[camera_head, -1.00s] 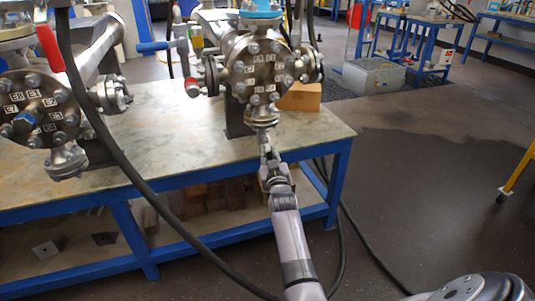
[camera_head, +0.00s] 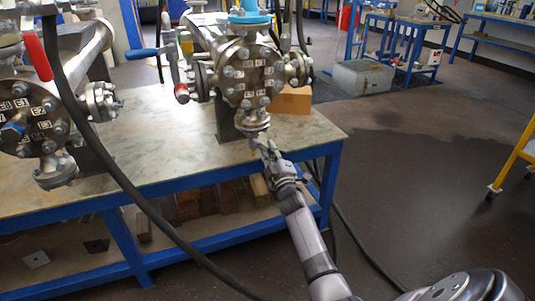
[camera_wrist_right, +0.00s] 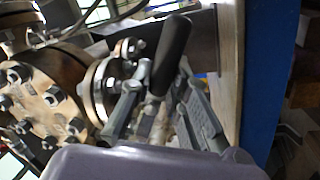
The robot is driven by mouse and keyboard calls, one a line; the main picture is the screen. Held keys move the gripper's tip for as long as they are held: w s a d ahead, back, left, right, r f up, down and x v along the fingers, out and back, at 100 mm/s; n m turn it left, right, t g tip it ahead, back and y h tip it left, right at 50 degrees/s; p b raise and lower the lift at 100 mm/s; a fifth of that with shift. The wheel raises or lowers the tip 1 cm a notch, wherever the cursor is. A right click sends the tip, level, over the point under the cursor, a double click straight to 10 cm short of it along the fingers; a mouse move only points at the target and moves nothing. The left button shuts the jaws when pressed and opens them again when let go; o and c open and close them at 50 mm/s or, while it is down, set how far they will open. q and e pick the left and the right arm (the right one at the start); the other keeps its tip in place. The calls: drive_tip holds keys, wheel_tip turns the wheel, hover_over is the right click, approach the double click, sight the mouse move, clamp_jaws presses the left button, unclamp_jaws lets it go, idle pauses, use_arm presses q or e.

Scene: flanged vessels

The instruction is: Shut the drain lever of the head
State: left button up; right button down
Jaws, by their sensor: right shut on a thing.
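The steel vessel head (camera_head: 247,77) with its bolted round flange stands at the back of the table in the head view. Its drain outlet (camera_head: 252,121) points down at its bottom, with my right gripper (camera_head: 264,148) just below it. In the right wrist view, the drain lever's black handle (camera_wrist_right: 172,52) stands between the two grey fingers of my right gripper (camera_wrist_right: 165,98). The gripper is shut on the lever. The lever is mostly hidden by the gripper in the head view. My left gripper is not in view.
A second flanged vessel (camera_head: 30,118) with a red lever (camera_head: 37,57) stands at the left. A black cable (camera_head: 105,160) hangs across the view.

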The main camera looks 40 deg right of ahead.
drive_tip(key=n, duration=0.1)
drive_tip(key=r+n+y, duration=0.1)
drive_tip(key=n, duration=0.1)
drive_tip(key=shift+d+r, duration=0.15)
drive_tip(key=shift+d, duration=0.2)
drive_tip(key=shift+r+n+t+y, duration=0.2)
drive_tip(key=shift+r+n, duration=0.1)
drive_tip(key=shift+n, duration=0.55)
drive_tip(key=shift+r+n+t+y, duration=0.1)
drive_tip(key=shift+r+n+t, duration=0.15)
drive_tip(key=shift+n, duration=0.6)
drive_tip(key=shift+r, duration=0.1)
drive_tip(key=c, duration=1.6)
unclamp_jaws()
drive_tip(key=shift+o, duration=0.4)
drive_tip(key=shift+f, duration=0.2)
drive_tip(key=shift+s, duration=0.1)
